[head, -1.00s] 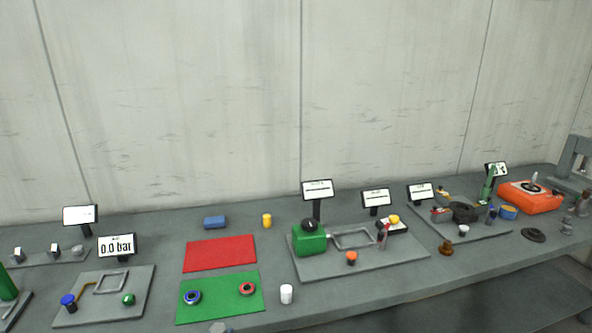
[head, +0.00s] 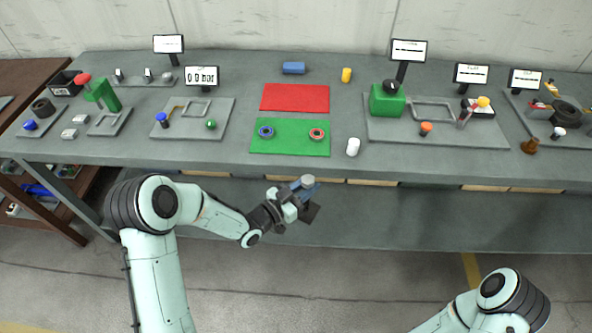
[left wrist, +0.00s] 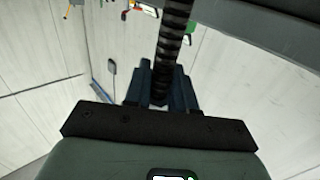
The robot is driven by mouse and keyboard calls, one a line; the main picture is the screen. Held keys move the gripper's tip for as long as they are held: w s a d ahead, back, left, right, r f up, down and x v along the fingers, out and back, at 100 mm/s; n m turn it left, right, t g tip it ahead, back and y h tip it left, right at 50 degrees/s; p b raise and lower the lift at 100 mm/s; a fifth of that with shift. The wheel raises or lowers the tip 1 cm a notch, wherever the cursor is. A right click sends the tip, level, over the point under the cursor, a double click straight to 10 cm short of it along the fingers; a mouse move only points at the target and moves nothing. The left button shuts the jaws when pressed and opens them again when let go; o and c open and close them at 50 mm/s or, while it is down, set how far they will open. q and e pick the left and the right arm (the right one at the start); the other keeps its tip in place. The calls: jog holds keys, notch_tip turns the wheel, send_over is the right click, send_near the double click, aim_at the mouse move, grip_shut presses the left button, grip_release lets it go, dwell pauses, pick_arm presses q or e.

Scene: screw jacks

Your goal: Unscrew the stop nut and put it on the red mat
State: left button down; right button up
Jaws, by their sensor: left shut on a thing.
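The red mat (head: 295,97) lies bare on the grey workbench, behind a green mat. My left gripper (head: 300,188) is in front of the bench's front edge, below the green mat in the picture. It is shut on a threaded rod, whose round grey end (head: 308,182) shows above the fingers. In the left wrist view the dark, ridged threaded rod (left wrist: 172,45) runs up from between the fingers (left wrist: 160,92). I cannot make out a stop nut on it. My right arm shows at the bottom right; its gripper is out of view.
The green mat (head: 290,148) carries a blue ring (head: 266,132) and a red ring (head: 317,134). A white cylinder (head: 353,146) stands right of it. A green valve block (head: 387,101) stands to the right.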

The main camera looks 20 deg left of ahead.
jog(key=o, duration=0.4)
jog(key=shift+c, duration=0.2)
jog(key=w+a+r+m+g, duration=0.4)
jog(key=w+r+m+g, duration=0.1)
jog(key=w+m, duration=0.45)
jog(key=w+a+r+m+g+h, duration=0.1)
jog(key=w+a+r+m, duration=0.25)
jog(key=r, duration=0.45)
jog(key=w+a+r+m, duration=0.2)
jog(key=a+r+m, duration=0.2)
jog(key=r, duration=0.3)
jog(key=w+a+r+m+g+h, duration=0.1)
jog(key=w+a+r+m, duration=0.25)
jog(key=r, duration=0.45)
jog(key=w+a+r+m+t+h, duration=0.15)
jog(key=w+r+t, duration=0.25)
jog(key=w, duration=0.4)
jog(key=w+r+m+t, duration=0.3)
jog(key=w+r+t, duration=0.1)
jog(key=w, duration=0.4)
pick_arm(q)
jog(key=d+f+m+g+h, duration=0.5)
jog(key=d+f, duration=0.2)
jog(key=d, duration=0.1)
jog(key=shift+d, duration=0.3)
pick_arm(e)
notch_tip(320, 180, down, 7)
jog(key=shift+s+f, duration=0.15)
